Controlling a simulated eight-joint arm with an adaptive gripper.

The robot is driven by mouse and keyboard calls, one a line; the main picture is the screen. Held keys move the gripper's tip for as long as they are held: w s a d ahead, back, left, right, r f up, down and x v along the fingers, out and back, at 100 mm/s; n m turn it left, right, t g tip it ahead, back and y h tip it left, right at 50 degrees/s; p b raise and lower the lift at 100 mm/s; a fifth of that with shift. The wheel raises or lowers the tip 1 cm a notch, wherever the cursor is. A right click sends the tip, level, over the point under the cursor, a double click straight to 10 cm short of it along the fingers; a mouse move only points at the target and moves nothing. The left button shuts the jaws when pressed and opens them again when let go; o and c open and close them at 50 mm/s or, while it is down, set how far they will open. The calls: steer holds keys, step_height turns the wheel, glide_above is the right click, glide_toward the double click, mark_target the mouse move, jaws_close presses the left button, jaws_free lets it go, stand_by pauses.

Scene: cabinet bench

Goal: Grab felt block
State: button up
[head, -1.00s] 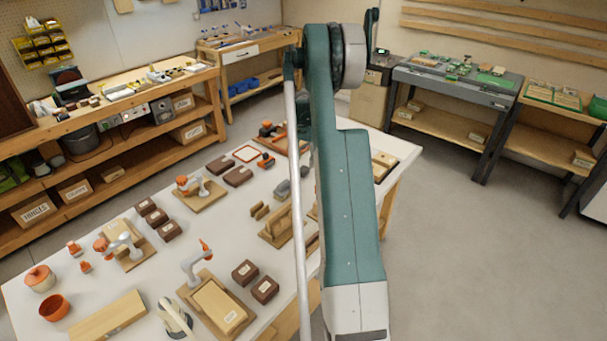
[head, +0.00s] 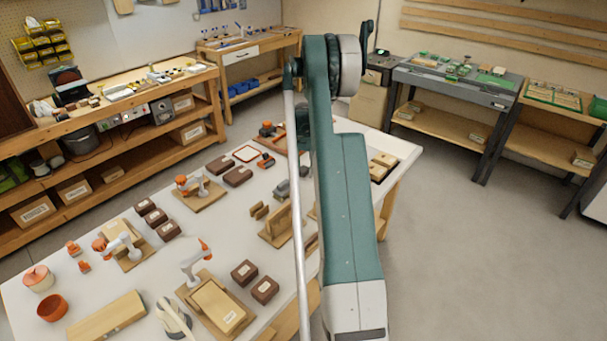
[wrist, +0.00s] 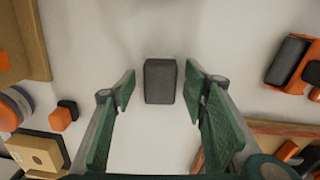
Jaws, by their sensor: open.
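A dark grey felt block (wrist: 160,81) lies on the white bench top in the upper middle of the wrist view. My gripper (wrist: 160,92) is open, with its two green-padded fingers to the left and right of the block in the picture. White surface shows between the block and each finger, so neither appears to touch it. The jaws hold nothing. In the head view my arm hides the gripper, and I cannot clearly pick out the block there.
An orange and dark grey object (wrist: 288,62) lies to the right in the wrist view. A small orange and black piece (wrist: 60,118) and a wooden box (wrist: 36,152) lie to the left. An orange-edged frame (wrist: 275,128) is near the right finger. Bare bench surrounds the block.

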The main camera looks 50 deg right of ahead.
mark_target(303, 169)
steer(key=shift+c, duration=0.5)
steer(key=c, duration=0.9)
steer(key=shift+r, duration=0.15)
steer(key=shift+r+p, duration=0.6)
steer(key=shift+r, duration=4.3)
